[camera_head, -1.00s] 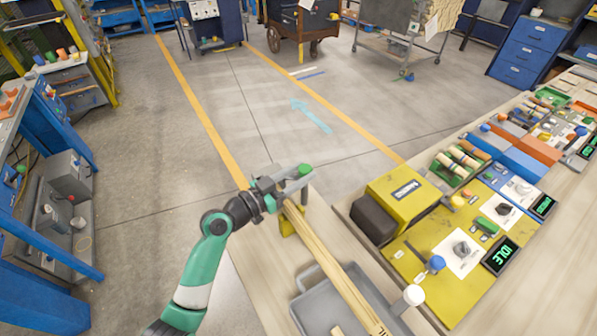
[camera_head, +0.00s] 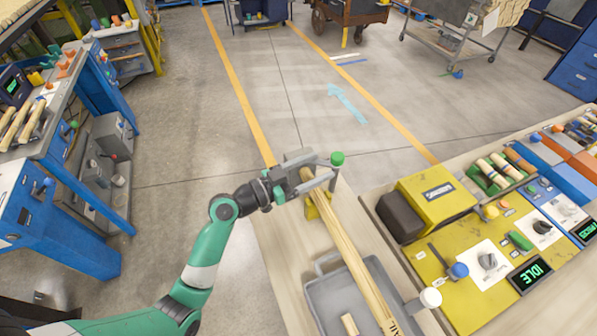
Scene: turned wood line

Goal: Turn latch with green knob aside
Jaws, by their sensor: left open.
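The round green knob (camera_head: 337,158) stands at the far end of the near bench, just right of my left gripper's fingertips. The grey latch parts beneath it are partly hidden by the gripper, so I cannot tell the latch's angle. My left gripper (camera_head: 318,170) is open, with its fingers pointing right toward the knob. I cannot tell whether a finger touches the knob or latch. A bundle of long wooden rods (camera_head: 348,252) runs from below the gripper toward the front. My right gripper is not in view.
A grey tray (camera_head: 322,298) lies under the rods. A white knob (camera_head: 430,297) stands right of them. A yellow machine (camera_head: 436,197) and a panel with a blue knob (camera_head: 458,270) stand farther right. The floor beyond the bench is open.

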